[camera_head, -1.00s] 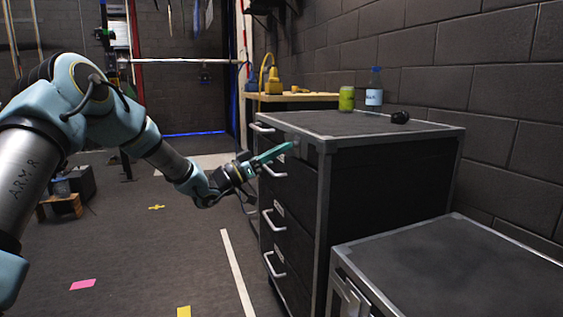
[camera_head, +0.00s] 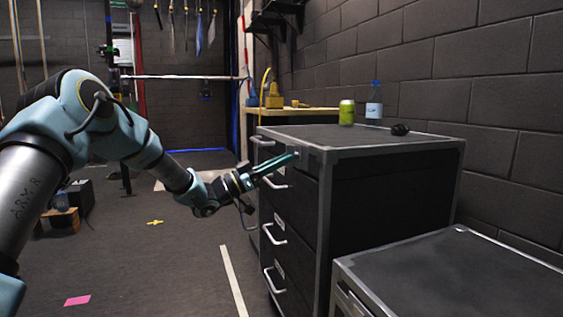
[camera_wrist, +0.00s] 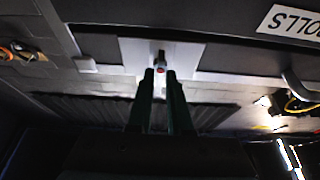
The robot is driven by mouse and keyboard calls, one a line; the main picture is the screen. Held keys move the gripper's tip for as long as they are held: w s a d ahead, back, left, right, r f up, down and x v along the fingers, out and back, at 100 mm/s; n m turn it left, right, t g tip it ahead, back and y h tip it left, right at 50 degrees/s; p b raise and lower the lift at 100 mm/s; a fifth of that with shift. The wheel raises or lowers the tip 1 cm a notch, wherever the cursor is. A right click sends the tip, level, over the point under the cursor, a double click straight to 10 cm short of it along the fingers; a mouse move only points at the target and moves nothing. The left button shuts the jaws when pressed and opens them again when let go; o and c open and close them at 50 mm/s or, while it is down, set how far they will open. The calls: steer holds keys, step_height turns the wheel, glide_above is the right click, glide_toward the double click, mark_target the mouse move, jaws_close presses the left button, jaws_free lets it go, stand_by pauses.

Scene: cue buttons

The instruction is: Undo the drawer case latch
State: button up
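The drawer case (camera_head: 385,210) is a dark cabinet with grey metal edges and a column of drawers on its left face. In the wrist view its latch (camera_wrist: 160,59) is a small metal piece with a red spot, on a pale plate (camera_wrist: 190,55). My gripper (camera_head: 294,156) reaches the upper front corner of the case, with its teal fingers pointing at the latch. In the wrist view the two fingertips (camera_wrist: 162,74) are a narrow gap apart, just in front of the latch. Nothing shows between them; whether they touch the latch I cannot tell.
A green can (camera_head: 347,112), a bottle (camera_head: 374,104) and a small black object (camera_head: 400,129) stand on the case top. A lower dark cabinet (camera_head: 450,270) is at the front right. Drawer handles (camera_head: 272,228) stick out below my gripper. The floor (camera_head: 150,265) left is mostly clear.

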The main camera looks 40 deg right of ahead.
steer(key=o, duration=0.3)
steer(key=v, duration=1)
steer(key=shift+a+f, duration=0.15)
steer(key=shift+a, duration=0.2)
steer(key=shift+w, duration=0.1)
